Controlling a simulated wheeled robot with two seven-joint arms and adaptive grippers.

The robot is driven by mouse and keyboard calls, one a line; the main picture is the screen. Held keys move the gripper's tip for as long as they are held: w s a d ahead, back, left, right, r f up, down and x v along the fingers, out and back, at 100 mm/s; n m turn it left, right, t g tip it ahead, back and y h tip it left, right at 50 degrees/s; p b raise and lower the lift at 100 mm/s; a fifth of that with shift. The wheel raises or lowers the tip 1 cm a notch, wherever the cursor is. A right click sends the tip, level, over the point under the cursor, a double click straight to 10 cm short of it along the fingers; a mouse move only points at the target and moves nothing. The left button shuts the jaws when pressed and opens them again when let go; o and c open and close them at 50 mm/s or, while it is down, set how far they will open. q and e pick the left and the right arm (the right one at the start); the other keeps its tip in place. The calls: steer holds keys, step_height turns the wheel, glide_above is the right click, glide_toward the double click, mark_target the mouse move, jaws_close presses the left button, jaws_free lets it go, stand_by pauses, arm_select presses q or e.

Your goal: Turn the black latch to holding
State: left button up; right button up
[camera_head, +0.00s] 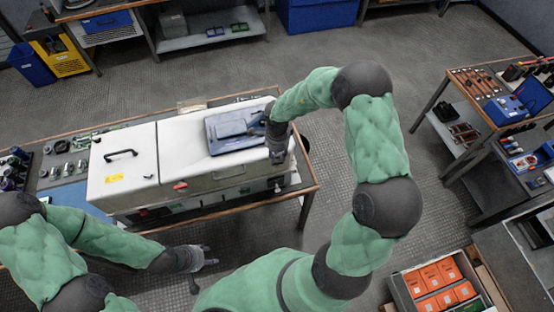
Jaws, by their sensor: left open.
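A white cabinet (182,158) lies on a wood-edged bench. A black bar handle (121,154) sits on its lid at the left, and a small red part (180,186) is on its front edge. I cannot clearly pick out the black latch; it may be too small or hidden by my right gripper. My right gripper (277,157) points down at the cabinet's right end, and its fingers are too small to tell open from shut. My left gripper (208,257) is open and empty, in front of the bench and apart from the cabinet.
A blue-grey tray-like object (234,131) lies on the cabinet top beside my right gripper. Small metal parts (62,147) fill the bench's left end. A box of orange packs (433,283) stands at lower right. Floor (335,135) is clear right of the bench.

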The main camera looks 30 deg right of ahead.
mark_target(278, 163)
steer(key=f, duration=0.3)
steer(key=shift+s, duration=0.25)
steer(key=shift+w+f, duration=0.15)
steer(key=shift+f, duration=0.35)
jaws_close()
